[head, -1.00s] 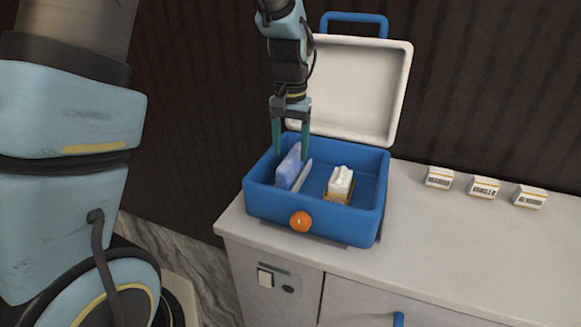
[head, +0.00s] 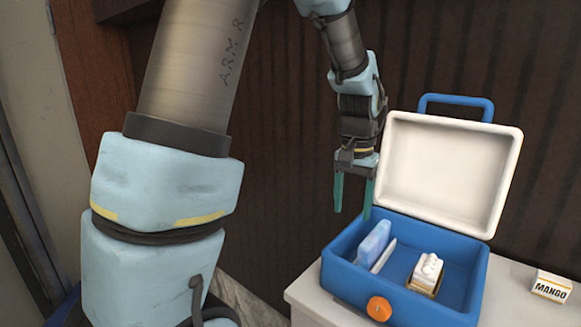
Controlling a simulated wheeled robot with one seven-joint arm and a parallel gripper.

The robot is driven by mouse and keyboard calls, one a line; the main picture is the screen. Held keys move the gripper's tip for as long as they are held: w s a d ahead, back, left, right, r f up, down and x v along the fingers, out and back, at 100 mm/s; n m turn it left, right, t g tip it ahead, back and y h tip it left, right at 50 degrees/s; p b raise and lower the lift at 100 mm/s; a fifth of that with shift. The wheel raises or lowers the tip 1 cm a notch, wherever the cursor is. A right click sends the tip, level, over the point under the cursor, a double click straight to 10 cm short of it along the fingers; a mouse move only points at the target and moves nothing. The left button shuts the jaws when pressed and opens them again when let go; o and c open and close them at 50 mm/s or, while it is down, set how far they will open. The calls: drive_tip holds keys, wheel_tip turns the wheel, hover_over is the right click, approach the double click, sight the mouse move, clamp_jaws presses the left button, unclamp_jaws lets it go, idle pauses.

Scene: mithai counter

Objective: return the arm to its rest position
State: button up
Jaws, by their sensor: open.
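My gripper (head: 353,197) hangs from my arm with its two green fingers apart and nothing between them. It points down, above and slightly behind the left back part of the blue cooler box (head: 400,304). The fingertips look clear of the box's contents. My arm runs up from the gripper and out of the top of the view.
The box's white-lined lid (head: 445,175) stands open behind it. Inside are a light-blue pack (head: 373,243), a thin white piece (head: 384,256) and a white item on a gold base (head: 427,272). A MANGO label (head: 551,287) stands on the white counter (head: 512,300). A dark ribbed wall is behind.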

drive_tip(key=s+a+f+n, duration=0.1)
drive_tip(key=s+a+n, duration=0.1)
drive_tip(key=a, duration=1)
drive_tip(key=s+a+f+n+t, duration=0.1)
drive_tip(key=a+n, duration=0.3)
drive_tip(key=a, duration=0.7)
drive_tip(key=shift+s+a+f, duration=0.4)
drive_tip(key=shift+s+f, duration=0.25)
drive_tip(key=shift+s, duration=0.15)
